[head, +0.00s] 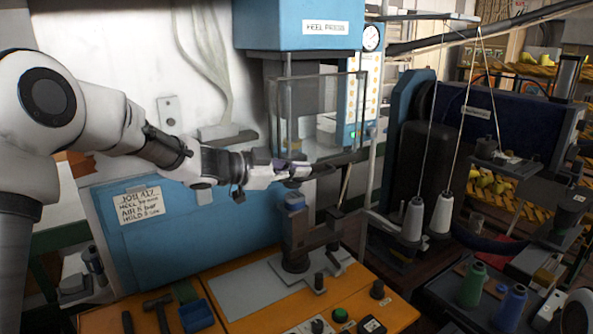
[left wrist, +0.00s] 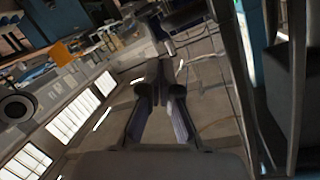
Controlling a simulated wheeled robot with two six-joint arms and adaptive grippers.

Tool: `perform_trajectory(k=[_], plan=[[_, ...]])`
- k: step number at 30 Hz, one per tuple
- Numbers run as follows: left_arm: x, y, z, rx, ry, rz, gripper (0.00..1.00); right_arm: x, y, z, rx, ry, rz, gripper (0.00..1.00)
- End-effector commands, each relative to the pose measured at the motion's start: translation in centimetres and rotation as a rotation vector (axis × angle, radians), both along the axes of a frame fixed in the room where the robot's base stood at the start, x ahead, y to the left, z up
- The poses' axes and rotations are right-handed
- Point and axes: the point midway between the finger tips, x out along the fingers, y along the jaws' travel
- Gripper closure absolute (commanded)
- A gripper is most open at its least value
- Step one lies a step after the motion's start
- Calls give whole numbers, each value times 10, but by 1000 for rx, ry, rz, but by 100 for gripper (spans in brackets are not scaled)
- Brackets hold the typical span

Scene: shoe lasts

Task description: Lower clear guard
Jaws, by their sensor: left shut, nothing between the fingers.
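The clear guard (head: 318,112) is a see-through, box-like panel with a thin dark frame. It hangs below the blue head of the heel press (head: 318,22). My left gripper (head: 303,171) is in front of the press, by the guard's lower edge. In the left wrist view its two fingers (left wrist: 160,75) are together with nothing between them. I cannot tell whether the fingertips touch the guard. My right gripper is not in view.
The orange bench (head: 250,309) carries a grey plate (head: 240,290), a hammer (head: 158,307), a blue tray (head: 196,315) and a green button (head: 340,315). White thread cones (head: 412,218) and a dark machine stand to the right.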

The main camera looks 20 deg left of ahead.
Motion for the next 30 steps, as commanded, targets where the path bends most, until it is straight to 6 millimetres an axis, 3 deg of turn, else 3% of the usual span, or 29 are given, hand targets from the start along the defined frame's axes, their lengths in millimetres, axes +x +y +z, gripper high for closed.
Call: perform_trajectory(k=[6, 20, 26, 30], plan=[[7, 6, -16, -1, 0, 2, 100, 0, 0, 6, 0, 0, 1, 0], [7, 7, -26, 0, 1, 1, 100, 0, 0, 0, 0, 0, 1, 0], [7, 7, -60, -1, 3, 1, 100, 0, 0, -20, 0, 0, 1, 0], [7, 7, -99, -1, 4, 2, 100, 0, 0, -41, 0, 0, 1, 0]])
